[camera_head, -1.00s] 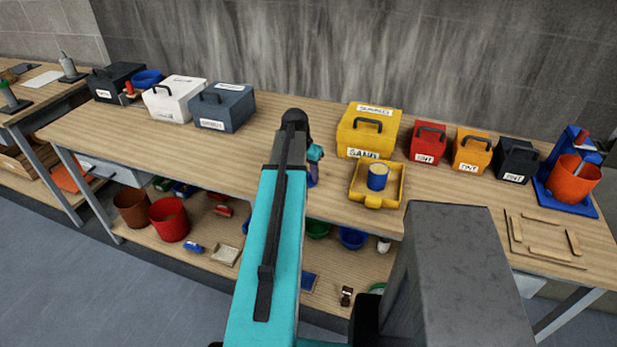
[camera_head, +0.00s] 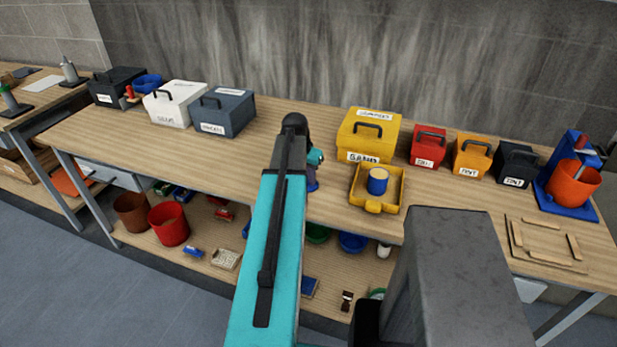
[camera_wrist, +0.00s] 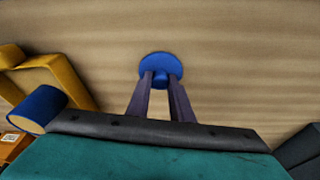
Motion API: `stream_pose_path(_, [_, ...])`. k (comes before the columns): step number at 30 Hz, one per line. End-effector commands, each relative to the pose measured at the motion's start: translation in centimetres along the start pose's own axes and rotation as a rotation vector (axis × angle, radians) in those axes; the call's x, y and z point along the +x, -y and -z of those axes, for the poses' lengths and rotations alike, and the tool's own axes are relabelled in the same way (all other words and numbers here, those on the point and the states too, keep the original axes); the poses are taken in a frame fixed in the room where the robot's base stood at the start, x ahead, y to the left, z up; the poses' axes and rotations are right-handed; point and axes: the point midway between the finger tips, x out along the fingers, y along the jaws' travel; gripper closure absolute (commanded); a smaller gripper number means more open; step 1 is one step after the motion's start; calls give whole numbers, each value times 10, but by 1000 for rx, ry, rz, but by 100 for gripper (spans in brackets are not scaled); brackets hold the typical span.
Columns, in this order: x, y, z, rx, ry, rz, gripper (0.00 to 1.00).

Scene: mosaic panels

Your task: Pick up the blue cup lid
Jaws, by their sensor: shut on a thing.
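The blue cup lid (camera_wrist: 160,63) is a round disc with a small knob, seen in the wrist view over the wooden bench top. My gripper (camera_wrist: 161,79) is shut on the lid's knob, with a dark finger on each side. I cannot tell whether the lid touches the bench. The blue cup (camera_head: 377,180) stands upright in a yellow tray (camera_head: 373,207), to the right of my gripper, and shows a tan top. It also appears at the left of the wrist view (camera_wrist: 40,108). In the head view my arm hides much of the gripper.
A yellow toolbox (camera_head: 368,134) stands behind the tray. Red (camera_head: 428,146), orange (camera_head: 471,155) and black (camera_head: 515,163) boxes stand farther right. White (camera_head: 174,103) and grey-blue (camera_head: 222,111) boxes stand at the left. Wood strips (camera_head: 545,240) lie at the right.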

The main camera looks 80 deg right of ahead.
Motion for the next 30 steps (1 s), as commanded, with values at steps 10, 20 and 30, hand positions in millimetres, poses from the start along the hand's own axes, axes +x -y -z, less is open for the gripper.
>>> stream_pose_path(10, [-15, 0, 5, 0, -2, 1, 100])
stream_pose_path(20, [-35, -3, -1, -1, 0, 0, 100])
stream_pose_path(30, [-47, -14, -36, 0, 0, 1, 100])
